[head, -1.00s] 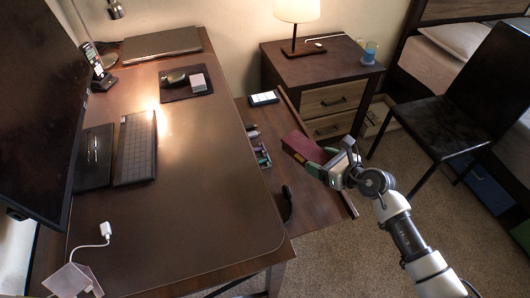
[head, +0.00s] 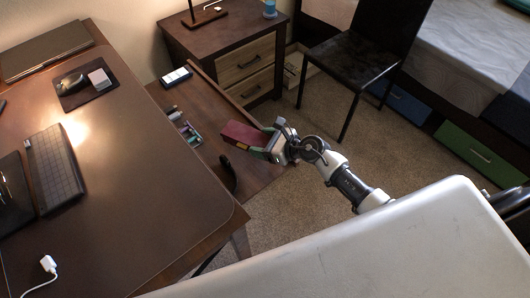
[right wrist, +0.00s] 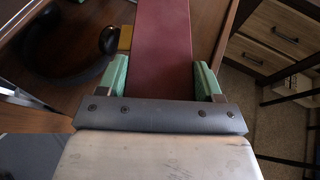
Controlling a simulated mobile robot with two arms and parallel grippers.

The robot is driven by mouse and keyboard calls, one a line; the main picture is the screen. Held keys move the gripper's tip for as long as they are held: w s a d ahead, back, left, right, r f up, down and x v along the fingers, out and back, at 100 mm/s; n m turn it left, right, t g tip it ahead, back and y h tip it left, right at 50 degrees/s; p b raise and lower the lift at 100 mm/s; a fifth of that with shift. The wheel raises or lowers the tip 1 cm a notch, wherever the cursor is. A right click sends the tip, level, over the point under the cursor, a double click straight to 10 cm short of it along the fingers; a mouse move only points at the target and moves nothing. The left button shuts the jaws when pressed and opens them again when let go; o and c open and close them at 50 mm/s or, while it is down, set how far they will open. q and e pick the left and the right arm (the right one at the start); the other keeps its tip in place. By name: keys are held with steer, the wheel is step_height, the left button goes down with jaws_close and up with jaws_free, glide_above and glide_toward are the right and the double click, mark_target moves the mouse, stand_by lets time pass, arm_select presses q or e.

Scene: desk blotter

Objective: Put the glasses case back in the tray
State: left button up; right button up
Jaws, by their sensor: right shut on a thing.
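The maroon glasses case (head: 243,134) is a long box held in my right gripper (head: 270,148). In the right wrist view the case (right wrist: 161,45) lies between the green fingers of the gripper (right wrist: 162,82) and points away from me. The pull-out tray (head: 207,98) extends from the desk's right side. The case appears over the tray's right part in the head view; its exact height above the tray is unclear. A small yellow piece (right wrist: 125,38) shows beside the case, and I cannot tell whether it belongs to it. My left gripper is out of view.
The tray also bears a phone-like device (head: 176,77), several small items (head: 184,127) and a dark curved object (head: 228,176). The desk (head: 130,170) stands left, a nightstand (head: 205,40) behind, a black chair (head: 365,50) at right. Carpet (head: 265,215) is open nearby.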

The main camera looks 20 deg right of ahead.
steer(key=shift+s+d+f, duration=0.25)
steer(key=shift+d, duration=0.05)
steer(key=shift+s+f, duration=0.1)
steer(key=shift+f, duration=0.15)
steer(key=shift+f+b, duration=0.65)
steer(key=shift+f, duration=1.1)
steer(key=shift+f, duration=0.1)
steer(key=shift+f, duration=0.15)
steer(key=o, duration=0.9)
steer(key=shift+o, duration=0.2)
